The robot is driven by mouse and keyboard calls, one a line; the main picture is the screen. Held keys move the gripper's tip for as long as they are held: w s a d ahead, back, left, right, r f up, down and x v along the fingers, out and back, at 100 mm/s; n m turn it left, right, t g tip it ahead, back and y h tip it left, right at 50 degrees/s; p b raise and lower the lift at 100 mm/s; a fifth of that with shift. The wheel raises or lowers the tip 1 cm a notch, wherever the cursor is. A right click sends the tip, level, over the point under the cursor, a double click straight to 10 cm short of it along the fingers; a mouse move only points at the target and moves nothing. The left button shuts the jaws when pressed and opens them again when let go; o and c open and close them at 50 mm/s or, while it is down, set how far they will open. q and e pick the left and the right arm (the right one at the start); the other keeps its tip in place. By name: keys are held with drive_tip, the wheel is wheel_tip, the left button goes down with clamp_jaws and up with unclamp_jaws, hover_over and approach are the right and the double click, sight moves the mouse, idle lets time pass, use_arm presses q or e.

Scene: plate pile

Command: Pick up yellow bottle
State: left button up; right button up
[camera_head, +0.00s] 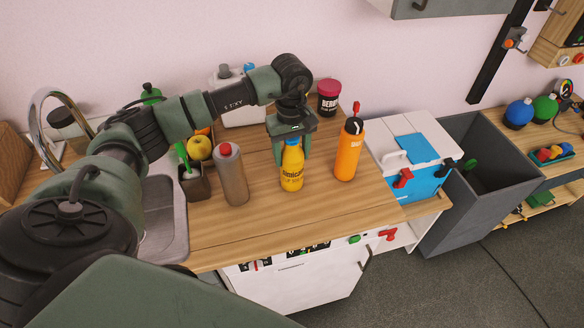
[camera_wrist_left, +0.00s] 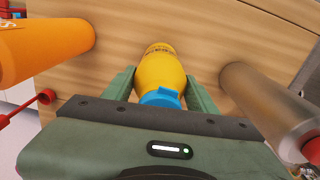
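The yellow bottle (camera_head: 292,170) with a blue cap stands upright on the wooden counter (camera_head: 240,228) in the head view. My left gripper (camera_head: 291,150) comes down over it from above, with one finger on each side of its upper part. In the left wrist view the yellow bottle (camera_wrist_left: 161,72) lies between the two spread fingers of my left gripper (camera_wrist_left: 160,85). Small gaps show between the fingers and the bottle, so the gripper looks open around it. My right gripper is not in view.
An orange bottle (camera_head: 349,150) stands close to the right of the yellow one. A grey-brown bottle (camera_head: 232,175) with a red cap stands to its left. A dark-red jar (camera_head: 329,98) is behind. The sink (camera_head: 165,220) is at left. The counter in front is clear.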

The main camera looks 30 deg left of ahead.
use_arm(q)
drive_tip(key=c, duration=1)
clamp_jaws()
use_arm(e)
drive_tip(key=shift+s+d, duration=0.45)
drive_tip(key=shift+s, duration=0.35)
